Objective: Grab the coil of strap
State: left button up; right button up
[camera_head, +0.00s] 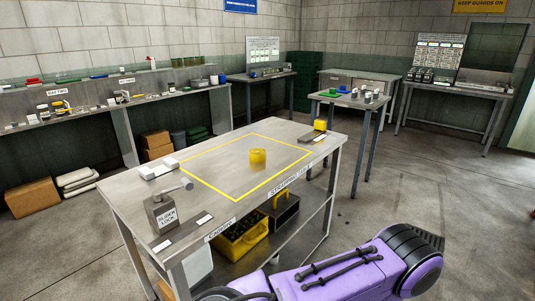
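A short yellow roll (258,158), which looks like the coil of strap, sits on the grey metal worktable (225,184). It stands inside a rectangle marked with yellow lines, right of the rectangle's middle. Nothing touches it. Neither of my grippers shows in the head view, so their distance to the roll cannot be told.
A slider lock block (161,215) with a lever stands at the table's near left corner. A pale block (160,169) lies at the left edge and a small yellow object (320,125) at the far right corner. A yellow crate (240,243) is on the lower shelf.

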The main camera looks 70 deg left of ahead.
aim_at(256, 155)
jog(key=u, duration=0.6)
jog(key=i, duration=1.05)
jog(key=u, duration=0.95)
